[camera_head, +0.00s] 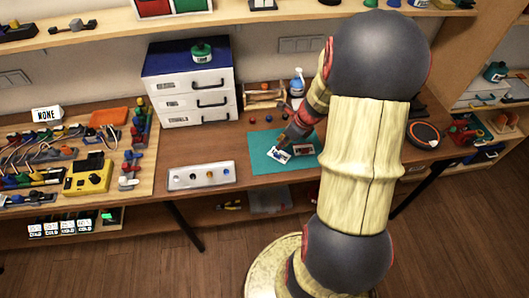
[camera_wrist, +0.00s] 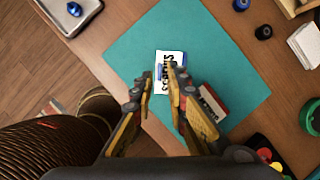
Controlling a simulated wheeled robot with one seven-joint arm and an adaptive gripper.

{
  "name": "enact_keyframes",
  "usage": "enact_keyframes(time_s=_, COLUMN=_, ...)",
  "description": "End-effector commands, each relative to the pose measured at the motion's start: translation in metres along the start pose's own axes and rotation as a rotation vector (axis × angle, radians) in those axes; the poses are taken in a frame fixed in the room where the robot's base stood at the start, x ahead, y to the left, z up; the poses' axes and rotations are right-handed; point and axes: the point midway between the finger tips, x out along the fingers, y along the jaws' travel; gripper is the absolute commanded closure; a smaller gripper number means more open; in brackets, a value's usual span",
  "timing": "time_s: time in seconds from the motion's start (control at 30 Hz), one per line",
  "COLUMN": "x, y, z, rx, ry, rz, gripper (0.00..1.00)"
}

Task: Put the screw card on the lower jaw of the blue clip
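The screw card (camera_wrist: 169,56), white with dark lettering that reads like "SCREWS", is at the teal mat. It also shows in the head view (camera_head: 272,152). The right fingertip overlaps the card in the wrist view. Whether the fingers touch the card or clip cannot be told. The card's lower part is partly hidden by the fingers.
A red-and-white piece (camera_wrist: 211,103) lies on the teal mat (camera_wrist: 225,65), close to my right finger. A metal tray (camera_head: 201,175) stands left of the mat, and a drawer cabinet (camera_head: 190,80) stands behind. The mat's far part is bare.

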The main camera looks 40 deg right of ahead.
Motion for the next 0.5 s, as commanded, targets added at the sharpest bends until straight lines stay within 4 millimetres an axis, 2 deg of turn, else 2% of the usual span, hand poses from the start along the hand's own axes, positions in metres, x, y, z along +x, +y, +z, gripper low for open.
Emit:
enact_keyframes(time_s=0.17, x=0.003, y=-0.002, z=-0.001, rx=0.099, ry=0.002, rz=-0.009, gripper=0.85)
enact_keyframes(time_s=0.5, x=0.032, y=-0.001, z=-0.002, rx=0.102, ry=0.002, rz=-0.008, gripper=0.85)
